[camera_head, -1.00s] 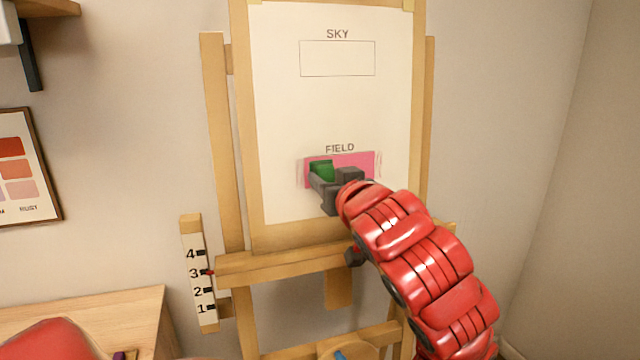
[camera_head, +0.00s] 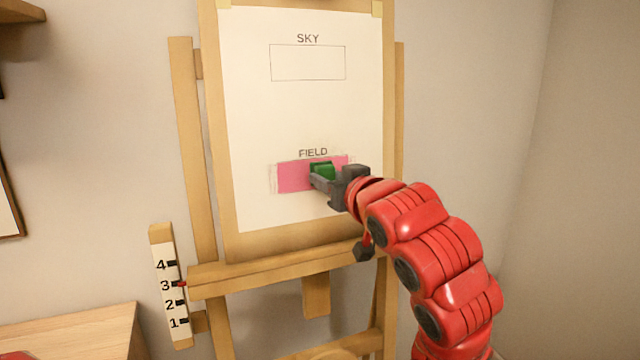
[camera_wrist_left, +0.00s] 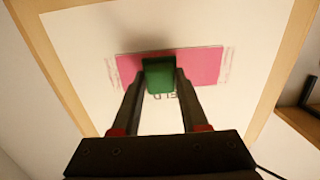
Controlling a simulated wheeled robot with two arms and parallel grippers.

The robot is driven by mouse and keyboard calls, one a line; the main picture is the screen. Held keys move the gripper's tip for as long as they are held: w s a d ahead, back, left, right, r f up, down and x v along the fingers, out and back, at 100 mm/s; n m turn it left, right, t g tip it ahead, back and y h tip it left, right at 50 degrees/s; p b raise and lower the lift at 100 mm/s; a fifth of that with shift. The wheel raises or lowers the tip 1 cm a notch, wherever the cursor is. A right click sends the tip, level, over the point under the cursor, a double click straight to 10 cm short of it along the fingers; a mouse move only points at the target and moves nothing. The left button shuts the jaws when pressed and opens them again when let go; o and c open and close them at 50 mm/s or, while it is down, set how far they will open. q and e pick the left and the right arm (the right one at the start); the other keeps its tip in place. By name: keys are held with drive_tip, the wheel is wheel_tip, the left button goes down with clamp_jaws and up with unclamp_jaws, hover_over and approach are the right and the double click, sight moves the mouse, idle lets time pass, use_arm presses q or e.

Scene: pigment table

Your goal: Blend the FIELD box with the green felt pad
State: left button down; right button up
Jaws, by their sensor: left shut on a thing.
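The FIELD box (camera_head: 294,178) is a pink filled rectangle low on the white sheet, with faint smeared pink marks past its left and right ends. It also shows in the wrist view (camera_wrist_left: 203,66), where the sheet appears upside down. My left gripper (camera_head: 325,179) is shut on the green felt pad (camera_head: 321,170), which sits in front of the right half of the box. In the wrist view the pad (camera_wrist_left: 159,76) is between both fingers and overlaps the box; whether it touches the paper I cannot tell. It hides part of the box. My right gripper is out of view.
The sheet (camera_head: 300,115) is on a wooden easel (camera_head: 225,245). The empty SKY box (camera_head: 307,63) is above. A numbered scale (camera_head: 170,300) with a red marker at 3 stands left of the easel ledge. A wooden table (camera_head: 75,330) is at lower left.

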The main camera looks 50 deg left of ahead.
use_arm(q)
drive_tip(key=w, duration=0.1)
drive_tip(key=w+d+b, duration=0.1)
drive_tip(key=w, duration=0.3)
drive_tip(key=shift+w+d+r+b, duration=0.15)
drive_tip(key=shift+d+b, duration=0.1)
drive_tip(key=shift+b, duration=0.05)
idle(0.4)
